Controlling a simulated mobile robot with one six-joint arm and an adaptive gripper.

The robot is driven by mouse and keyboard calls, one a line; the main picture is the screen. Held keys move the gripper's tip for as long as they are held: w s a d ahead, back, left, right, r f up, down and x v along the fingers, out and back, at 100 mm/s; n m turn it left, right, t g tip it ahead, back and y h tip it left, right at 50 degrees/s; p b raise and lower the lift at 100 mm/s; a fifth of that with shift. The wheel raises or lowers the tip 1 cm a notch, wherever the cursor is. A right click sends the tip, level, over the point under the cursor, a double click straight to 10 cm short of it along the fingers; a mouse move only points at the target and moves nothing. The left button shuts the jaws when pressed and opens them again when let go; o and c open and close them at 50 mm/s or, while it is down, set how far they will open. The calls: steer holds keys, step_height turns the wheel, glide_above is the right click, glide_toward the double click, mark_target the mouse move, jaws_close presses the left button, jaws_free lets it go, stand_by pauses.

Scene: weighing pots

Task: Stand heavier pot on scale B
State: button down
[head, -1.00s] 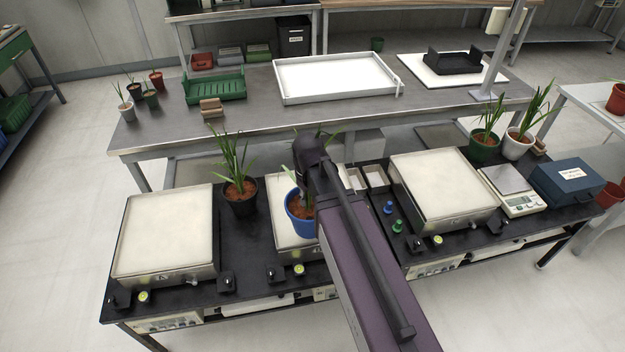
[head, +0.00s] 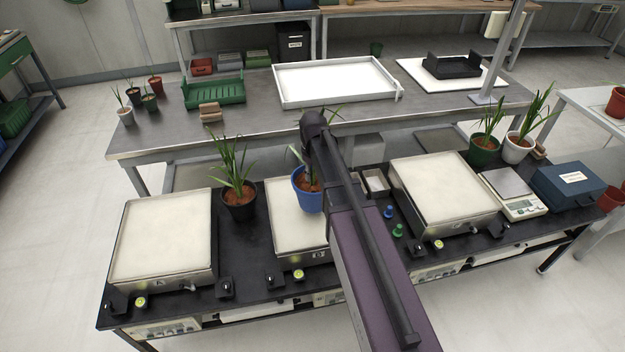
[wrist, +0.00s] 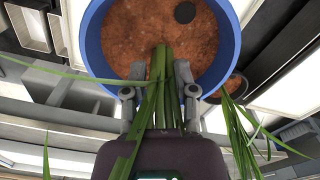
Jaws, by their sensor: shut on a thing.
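A blue pot (head: 309,199) with a green plant is over the middle scale (head: 288,228); whether it clears the plate fully is hard to tell. A black pot (head: 240,208) with a green plant stands on the bench between the left scale (head: 163,240) and the middle scale. The scale letters are too small to read surely. My arm hides the middle scale's right side.
The left scale and right scale (head: 445,190) are empty. Green and white potted plants (head: 517,146), a small balance (head: 510,190) and a blue box (head: 568,185) stand at the right. Blue and green small items (head: 397,230) lie left of the right scale.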

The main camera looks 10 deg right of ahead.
stand_by(0.3)
steer(key=shift+w+d, duration=0.15)
steer(key=shift+w, duration=0.35)
steer(key=shift+w+d+f, duration=0.1)
steer(key=shift+w+f, duration=0.1)
steer(key=shift+w, duration=0.05)
steer(key=shift+s+f+b, duration=0.1)
steer(key=shift+f+b, duration=1.5)
steer(key=shift+b, duration=0.25)
steer(key=shift+f, duration=0.1)
steer(key=shift+c, duration=2)
jaws_free()
steer(key=shift+r, duration=0.2)
step_height(320, 180, up, 12)
steer(key=p, duration=1.2)
